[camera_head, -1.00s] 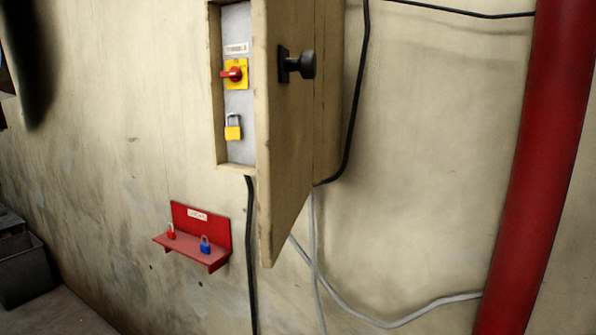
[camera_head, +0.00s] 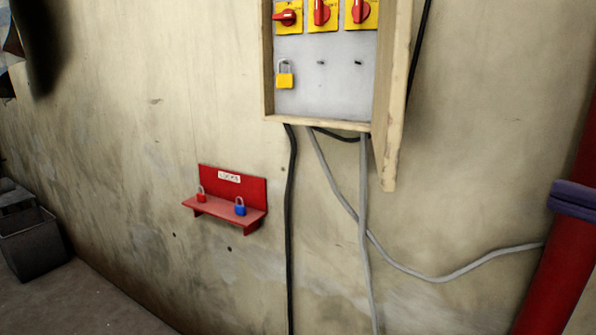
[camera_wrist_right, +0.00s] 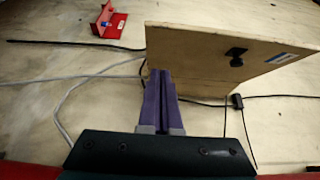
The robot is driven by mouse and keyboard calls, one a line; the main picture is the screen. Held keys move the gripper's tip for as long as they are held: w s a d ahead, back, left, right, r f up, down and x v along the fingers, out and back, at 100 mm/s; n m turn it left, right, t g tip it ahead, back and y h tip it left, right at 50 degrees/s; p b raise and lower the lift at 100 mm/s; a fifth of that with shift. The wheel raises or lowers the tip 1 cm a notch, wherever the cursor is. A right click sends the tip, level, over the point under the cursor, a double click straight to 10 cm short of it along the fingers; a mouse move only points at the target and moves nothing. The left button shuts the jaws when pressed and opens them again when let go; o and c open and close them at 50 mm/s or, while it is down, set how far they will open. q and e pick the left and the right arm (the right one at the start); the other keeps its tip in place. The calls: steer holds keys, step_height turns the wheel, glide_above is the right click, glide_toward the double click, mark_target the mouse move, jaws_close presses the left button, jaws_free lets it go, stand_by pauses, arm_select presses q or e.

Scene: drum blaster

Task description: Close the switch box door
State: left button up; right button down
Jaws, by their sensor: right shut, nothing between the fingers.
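The switch box (camera_head: 268,70) hangs on the wall at top centre in the head view, its top cut off. Its door (camera_head: 397,110) stands open at the right side, seen almost edge-on. In the right wrist view the door (camera_wrist_right: 190,60) shows its outer face with a black knob (camera_wrist_right: 236,56). My right gripper (camera_wrist_right: 160,72) is shut and empty, its purple fingertips by the door's lower edge; I cannot tell if they touch it. In the head view the purple fingers of my right gripper (camera_head: 556,196) show at the right edge, before the red pipe. My left gripper is not in view.
Red-handled switches (camera_head: 322,14) and a yellow padlock (camera_head: 285,76) are in the box. A red shelf (camera_head: 230,210) with red and blue padlocks is on the wall at lower left. Cables hang below the box. A red pipe (camera_head: 566,270) stands at right.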

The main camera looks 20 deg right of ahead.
steer(key=a+b+x, duration=0.2)
steer(key=x, duration=1)
steer(key=shift+a, duration=0.5)
steer(key=shift+a, duration=0.1)
